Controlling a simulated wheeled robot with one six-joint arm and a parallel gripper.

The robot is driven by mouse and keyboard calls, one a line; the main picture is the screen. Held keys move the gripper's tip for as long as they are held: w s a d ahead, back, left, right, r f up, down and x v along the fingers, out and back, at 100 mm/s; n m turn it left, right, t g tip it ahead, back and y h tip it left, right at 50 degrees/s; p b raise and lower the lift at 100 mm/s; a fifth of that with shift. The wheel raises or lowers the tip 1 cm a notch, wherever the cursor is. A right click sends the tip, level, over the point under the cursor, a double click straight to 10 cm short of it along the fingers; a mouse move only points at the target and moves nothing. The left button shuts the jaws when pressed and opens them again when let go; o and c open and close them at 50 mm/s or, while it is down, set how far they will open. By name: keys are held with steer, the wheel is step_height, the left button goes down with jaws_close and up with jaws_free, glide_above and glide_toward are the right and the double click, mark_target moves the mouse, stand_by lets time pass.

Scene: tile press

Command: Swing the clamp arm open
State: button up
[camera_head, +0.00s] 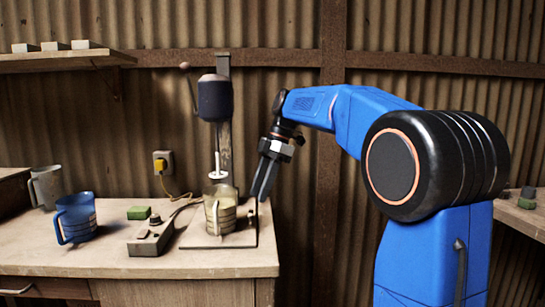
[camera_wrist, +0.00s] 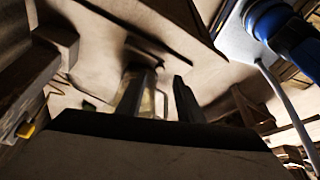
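A press or mixer (camera_head: 215,98) with a dark head on an upright column stands on a flat base plate (camera_head: 195,238) on the bench. A clear measuring jug (camera_head: 220,212) with yellowish contents stands on the plate under the head. I cannot clearly make out a clamp arm in either view. My gripper (camera_head: 260,199) points down just right of the jug, apart from it in the head view. In the wrist view, its two fingers (camera_wrist: 157,97) are spread, with the jug (camera_wrist: 149,104) seen beyond and between them. Nothing shows held.
A grey control box (camera_head: 150,237) with a cable lies left of the base plate. A green block (camera_head: 139,212), a blue jug (camera_head: 76,217) and a grey jug (camera_head: 46,187) stand further left. Bare bench (camera_head: 60,262) lies at front left.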

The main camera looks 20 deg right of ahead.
steer(key=v, duration=1.2)
steer(key=shift+a, duration=0.1)
steer(key=s+a+f+m+t+h, duration=0.25)
steer(key=s+f+m, duration=0.85)
steer(key=s, duration=0.6)
steer(key=s+f+m+t+h, duration=0.1)
steer(key=s+f+m, duration=0.3)
steer(key=s+f, duration=0.4)
steer(key=s+d+f+m+t+h, duration=0.1)
steer(key=s+f+m, duration=0.3)
steer(key=s+f, duration=0.4)
step_height(320, 180, down, 7)
steer(key=shift+s+r+t, duration=0.2)
steer(key=shift+s+t, duration=0.15)
